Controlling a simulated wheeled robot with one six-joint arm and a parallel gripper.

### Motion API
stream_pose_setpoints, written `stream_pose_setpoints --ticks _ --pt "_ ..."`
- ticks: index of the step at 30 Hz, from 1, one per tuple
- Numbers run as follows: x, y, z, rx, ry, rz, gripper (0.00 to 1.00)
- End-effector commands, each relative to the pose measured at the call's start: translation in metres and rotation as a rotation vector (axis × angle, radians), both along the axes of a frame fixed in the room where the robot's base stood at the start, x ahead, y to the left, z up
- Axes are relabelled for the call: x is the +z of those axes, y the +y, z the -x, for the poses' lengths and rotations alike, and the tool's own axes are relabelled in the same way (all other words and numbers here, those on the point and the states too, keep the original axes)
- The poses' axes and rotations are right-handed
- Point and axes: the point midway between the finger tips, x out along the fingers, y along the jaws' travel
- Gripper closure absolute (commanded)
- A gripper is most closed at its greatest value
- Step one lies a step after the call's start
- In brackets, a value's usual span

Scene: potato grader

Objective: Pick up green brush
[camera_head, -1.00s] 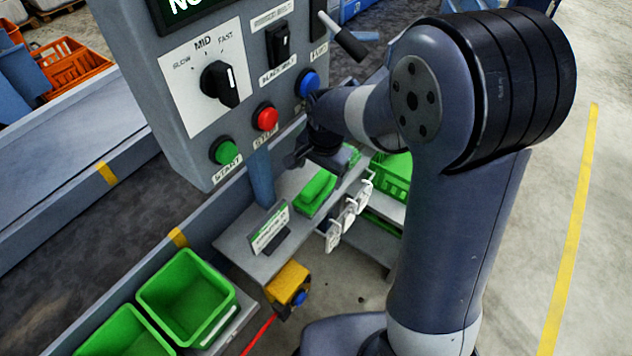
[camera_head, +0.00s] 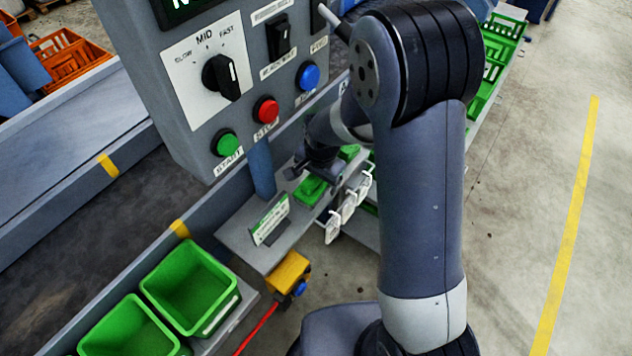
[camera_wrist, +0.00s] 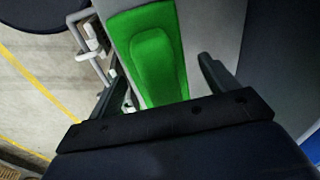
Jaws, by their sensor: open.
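The green brush (camera_head: 311,189) lies on a small grey shelf (camera_head: 238,228) below the control panel. In the wrist view the green brush (camera_wrist: 152,60) fills the upper middle, a long green block with a raised rounded part. My gripper (camera_head: 308,168) is above the brush in the head view and covers part of it. In the wrist view my open gripper (camera_wrist: 156,82) has one finger on each side of the brush, with the brush's near end between them. I cannot tell the height left between the fingers and the shelf.
White tags (camera_head: 347,205) hang on hooks at the shelf's right edge. A small sign (camera_head: 270,222) stands on the shelf's near part. Green bins (camera_head: 190,288) stand at lower left. Open floor lies at right.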

Motion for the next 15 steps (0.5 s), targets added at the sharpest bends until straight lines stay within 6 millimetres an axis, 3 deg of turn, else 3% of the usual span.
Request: stream_pose_setpoints --ticks 15 --pt "0.0004 0.0 0.0001 0.0 0.0 0.0 0.59"
